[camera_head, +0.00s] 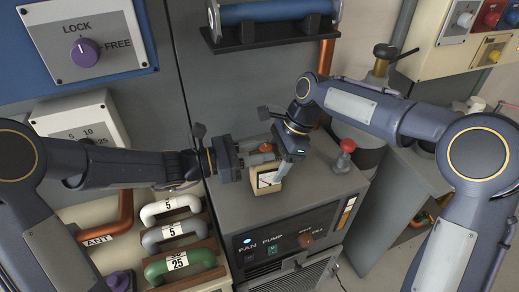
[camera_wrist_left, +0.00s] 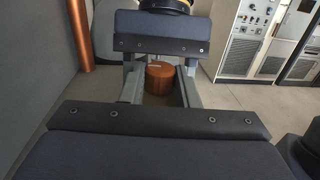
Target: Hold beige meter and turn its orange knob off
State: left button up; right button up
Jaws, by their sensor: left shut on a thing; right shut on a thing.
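The beige meter (camera_head: 268,185) is a small box with a pale dial face, above or on the grey cabinet top; I cannot tell if it touches. My right gripper (camera_head: 277,172) comes down from the right and is shut on the meter, covering part of it. The orange knob (camera_head: 266,147) sits on the meter's upper side. My left gripper (camera_head: 262,155) reaches in from the left and is shut on the knob. In the left wrist view the knob (camera_wrist_left: 160,77) shows between the two grey fingers. Its pointer setting cannot be made out.
The grey cabinet (camera_head: 232,208) has fan and pump switches on its front. A red knob (camera_head: 347,146) stands on its top at right. Coloured handles (camera_head: 178,235) are at lower left, and a blue bar handle (camera_head: 275,11) is on the back wall.

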pick_arm(q)
jog(key=o, duration=1)
jog(key=shift+a, duration=0.1)
jog(key=v, duration=1.2)
pick_arm(e)
jog(key=o, duration=1.3)
jog(key=shift+o, duration=0.2)
